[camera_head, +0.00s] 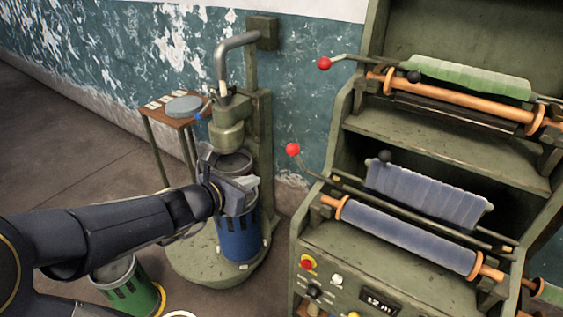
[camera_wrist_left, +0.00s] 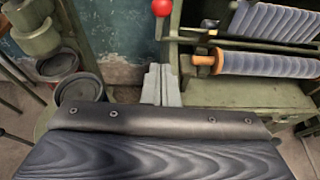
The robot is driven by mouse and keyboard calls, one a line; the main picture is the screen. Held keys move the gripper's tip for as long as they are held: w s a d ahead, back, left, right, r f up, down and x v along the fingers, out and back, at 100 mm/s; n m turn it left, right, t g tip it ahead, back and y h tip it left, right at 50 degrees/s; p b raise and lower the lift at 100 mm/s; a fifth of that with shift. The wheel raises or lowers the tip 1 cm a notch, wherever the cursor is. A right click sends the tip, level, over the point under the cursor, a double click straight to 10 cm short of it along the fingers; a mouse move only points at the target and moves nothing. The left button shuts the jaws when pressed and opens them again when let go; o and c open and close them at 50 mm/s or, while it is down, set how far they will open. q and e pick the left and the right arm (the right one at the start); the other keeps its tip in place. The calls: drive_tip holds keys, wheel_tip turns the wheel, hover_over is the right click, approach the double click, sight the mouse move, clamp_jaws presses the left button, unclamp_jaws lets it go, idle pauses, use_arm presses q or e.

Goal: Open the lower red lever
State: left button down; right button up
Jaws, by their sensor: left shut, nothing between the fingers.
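The lower red lever has a red ball knob (camera_head: 292,149) on a thin rod at the left side of the green machine, by the lower blue roll. The knob also shows at the top of the left wrist view (camera_wrist_left: 162,7), above the fingertips and apart from them. My left gripper (camera_head: 249,182) is left of and below the knob in the head view, in front of the blue canister. Its fingers are together and empty in the left wrist view (camera_wrist_left: 160,72). My right gripper is not in view.
An upper red knob (camera_head: 324,63) sits by the green roll (camera_head: 466,77). A blue canister (camera_head: 238,240) stands under a green press (camera_head: 229,124). The blue roll (camera_head: 405,236) lies below a pleated blue sheet (camera_head: 428,193). A green canister (camera_head: 129,289) stands at lower left.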

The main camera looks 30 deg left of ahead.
sight(289, 152)
use_arm(q)
drive_tip(key=w+r+b+x, duration=0.1)
drive_tip(key=r+x, duration=0.1)
drive_tip(key=x, duration=1)
drive_tip(key=shift+w+r, duration=0.15)
drive_tip(key=shift+w, duration=0.1)
drive_tip(key=shift+d, duration=0.15)
drive_tip(key=w+r+g+p, duration=0.1)
drive_tip(key=p, duration=0.2)
drive_tip(key=shift+r+p, duration=0.35)
drive_tip(key=shift+r, duration=0.05)
drive_tip(key=shift+w+p, duration=0.25)
drive_tip(key=shift+p, duration=0.15)
drive_tip(key=shift+g, duration=0.3)
drive_tip(key=shift+f, duration=0.1)
drive_tip(key=shift+f, duration=0.1)
